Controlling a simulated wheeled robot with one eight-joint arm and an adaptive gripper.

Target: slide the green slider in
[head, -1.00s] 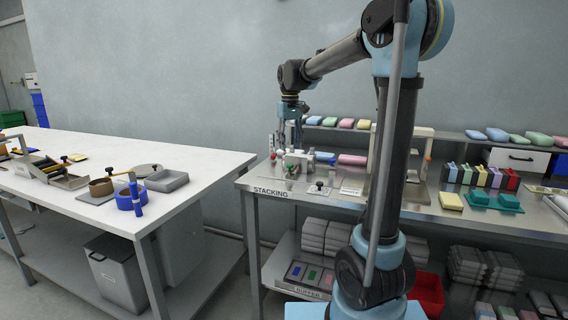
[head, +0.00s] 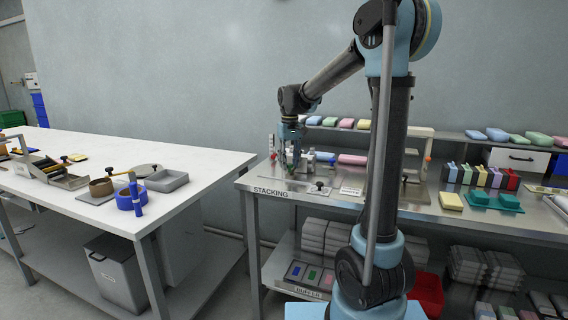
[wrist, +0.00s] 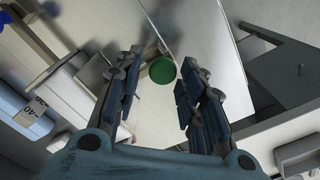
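The green slider shows in the wrist view as a round green knob (wrist: 162,70), ahead of my fingertips and roughly between them. In the head view a small bit of green (head: 290,168) shows low at my gripper (head: 292,158), over the left end of the steel stacking bench (head: 262,186). In the wrist view my gripper (wrist: 160,82) is open, with one finger on each side of the knob and visible gaps. I cannot tell how deep the knob lies between the fingers. The slider's track is not clear.
A small black-knobbed piece (head: 319,187) stands on the bench just right of my gripper. Small apparatus and bottles stand close behind it. A white table (head: 215,160) lies to the left, across a gap. Coloured packs line the shelf behind.

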